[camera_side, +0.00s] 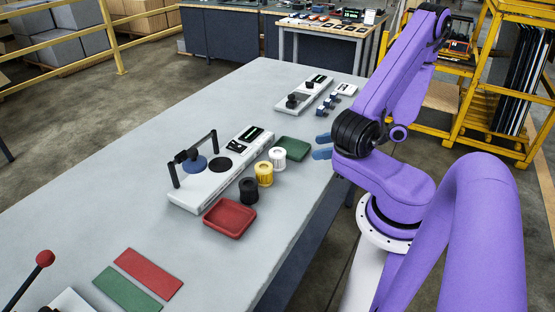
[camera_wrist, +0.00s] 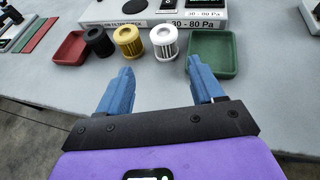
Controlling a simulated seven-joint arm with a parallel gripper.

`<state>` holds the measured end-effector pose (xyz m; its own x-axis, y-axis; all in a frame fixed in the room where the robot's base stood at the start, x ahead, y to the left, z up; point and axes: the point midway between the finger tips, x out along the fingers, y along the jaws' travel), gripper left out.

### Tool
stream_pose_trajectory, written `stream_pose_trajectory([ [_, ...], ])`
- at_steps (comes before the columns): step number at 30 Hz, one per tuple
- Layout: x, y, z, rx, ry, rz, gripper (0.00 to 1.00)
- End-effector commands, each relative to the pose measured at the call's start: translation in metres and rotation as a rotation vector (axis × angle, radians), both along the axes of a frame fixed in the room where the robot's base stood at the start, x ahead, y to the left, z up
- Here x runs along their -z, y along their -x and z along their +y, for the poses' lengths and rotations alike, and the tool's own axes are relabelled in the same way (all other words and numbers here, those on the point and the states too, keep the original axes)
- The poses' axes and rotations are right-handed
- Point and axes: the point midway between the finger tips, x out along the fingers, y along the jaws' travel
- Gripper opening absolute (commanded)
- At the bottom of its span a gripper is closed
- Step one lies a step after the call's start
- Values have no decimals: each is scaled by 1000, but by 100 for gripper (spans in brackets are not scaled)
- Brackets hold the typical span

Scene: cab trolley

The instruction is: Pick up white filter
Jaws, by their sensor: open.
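The white filter (camera_side: 277,158) stands upright on the grey table at the end of a row, beside the yellow filter (camera_side: 264,174) and the black filter (camera_side: 248,190). In the wrist view the white filter (camera_wrist: 164,42) is ahead of my gripper (camera_wrist: 158,78), between the yellow filter (camera_wrist: 130,41) and the green tray. My gripper's blue fingers are apart with nothing between them. In the side view my gripper (camera_side: 321,146) is at the table's right edge, to the right of the filters and apart from them.
A green tray (camera_side: 305,147) is close to the white filter, and a red tray (camera_side: 230,231) is next to the black one. A white test unit (camera_side: 180,196) with a handle stands behind the row. Red (camera_side: 148,272) and green (camera_side: 126,290) mats lie at the near left.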

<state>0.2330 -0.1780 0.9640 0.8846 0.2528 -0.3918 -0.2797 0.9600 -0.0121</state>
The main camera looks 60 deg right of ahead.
Motion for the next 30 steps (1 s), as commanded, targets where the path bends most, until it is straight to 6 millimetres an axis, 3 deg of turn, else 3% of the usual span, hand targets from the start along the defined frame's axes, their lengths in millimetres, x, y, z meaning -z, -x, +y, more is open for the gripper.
stream_pose_trajectory([
  [8, 5, -6, -1, 58, -18, -9, 67],
  [30, 47, -102, 22, 56, -14, -6, 67],
])
